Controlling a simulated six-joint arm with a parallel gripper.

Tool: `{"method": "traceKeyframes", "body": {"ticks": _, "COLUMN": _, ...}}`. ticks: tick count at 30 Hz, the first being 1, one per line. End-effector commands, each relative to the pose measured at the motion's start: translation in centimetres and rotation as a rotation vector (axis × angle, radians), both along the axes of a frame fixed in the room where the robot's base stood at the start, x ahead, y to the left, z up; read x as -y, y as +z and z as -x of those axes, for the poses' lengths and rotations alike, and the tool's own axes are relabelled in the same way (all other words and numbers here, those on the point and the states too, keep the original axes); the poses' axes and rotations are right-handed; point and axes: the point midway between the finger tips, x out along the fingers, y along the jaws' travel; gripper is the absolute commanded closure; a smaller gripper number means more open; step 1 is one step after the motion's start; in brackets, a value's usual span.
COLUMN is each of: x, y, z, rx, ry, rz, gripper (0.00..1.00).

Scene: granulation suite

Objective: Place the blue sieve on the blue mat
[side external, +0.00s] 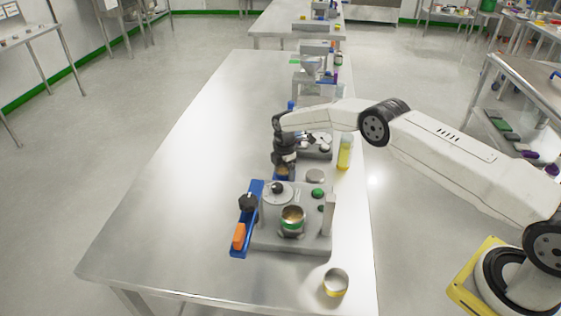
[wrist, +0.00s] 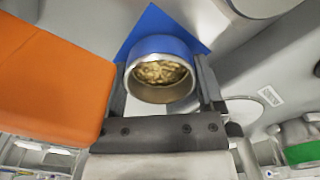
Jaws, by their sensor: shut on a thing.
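The blue sieve (wrist: 158,46) is a short round cup with a blue outer wall, a metal rim and tan granules inside. My gripper (side external: 283,163) is shut on it, with one finger on each side in the wrist view. In the side external view the sieve (side external: 282,173) is small and partly hidden below the gripper, just behind the grey machine. A blue surface (wrist: 150,18), seemingly the mat, shows behind the sieve in the wrist view. I cannot tell whether they touch.
An orange block (side external: 239,236) and a black knob (side external: 248,202) sit on the blue strip. The orange block (wrist: 50,85) looms left of the sieve in the wrist view. The table's left side is clear.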

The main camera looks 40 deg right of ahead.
Motion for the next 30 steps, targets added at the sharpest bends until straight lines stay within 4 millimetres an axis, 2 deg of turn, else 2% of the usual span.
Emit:
{"method": "traceKeyframes", "body": {"ticks": 2, "x": 0.0, "y": -0.2, "z": 0.0, "rx": 0.001, "ry": 0.000, "rz": 0.000, "gripper": 0.78}}
{"method": "traceKeyframes", "body": {"ticks": 3, "x": 0.0, "y": -0.2, "z": 0.0, "rx": 0.000, "ry": 0.000, "rz": 0.000, "gripper": 0.07}}
{"method": "traceKeyframes", "body": {"ticks": 4, "x": 0.0, "y": -0.2, "z": 0.0, "rx": 0.000, "ry": 0.000, "rz": 0.000, "gripper": 0.00}}
{"method": "traceKeyframes", "body": {"ticks": 19, "x": 0.0, "y": 0.5, "z": 0.0, "rx": 0.000, "ry": 0.000, "rz": 0.000, "gripper": 0.00}}
{"method": "traceKeyframes", "body": {"ticks": 26, "x": 0.0, "y": 2.8, "z": -0.1, "rx": 0.002, "ry": 0.000, "rz": 0.000, "gripper": 0.00}}
{"method": "traceKeyframes", "body": {"ticks": 30, "x": 0.0, "y": 4.8, "z": -0.1, "rx": 0.003, "ry": 0.000, "rz": 0.000, "gripper": 0.00}}
